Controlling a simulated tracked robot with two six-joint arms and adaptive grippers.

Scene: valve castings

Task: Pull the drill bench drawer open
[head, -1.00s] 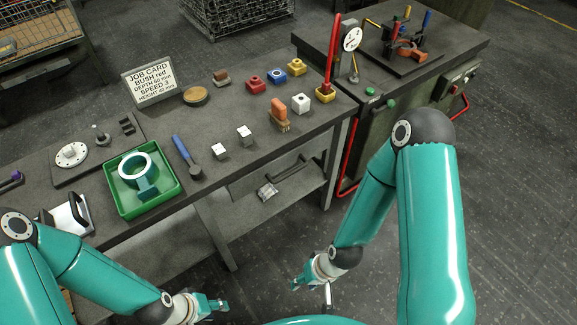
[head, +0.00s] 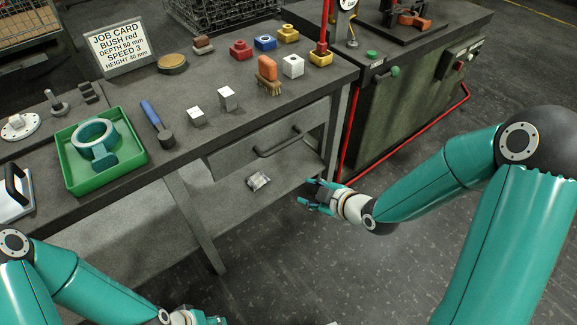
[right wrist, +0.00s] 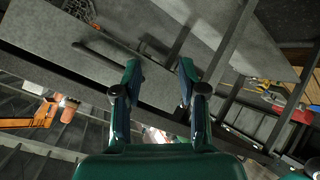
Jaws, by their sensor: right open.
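The drill bench drawer (head: 232,156) is under the bench top, its front looking flush with the bench, with a dark bar handle (head: 280,146) across it. My right gripper (head: 306,196) is open and empty, below and to the right of the handle, apart from it. In the right wrist view the open fingers (right wrist: 161,80) point toward the bench, and a dark bar that looks like the handle (right wrist: 100,56) lies to their left. My left gripper (head: 205,318) is at the bottom edge, mostly cut off.
The bench top holds a green tray (head: 72,178) with a ring, a blue-handled tool (head: 152,116), a brush (head: 267,72) and several small blocks. A small packet (head: 258,182) lies on the lower shelf. A red rail (head: 420,140) fronts the drill stand on the right.

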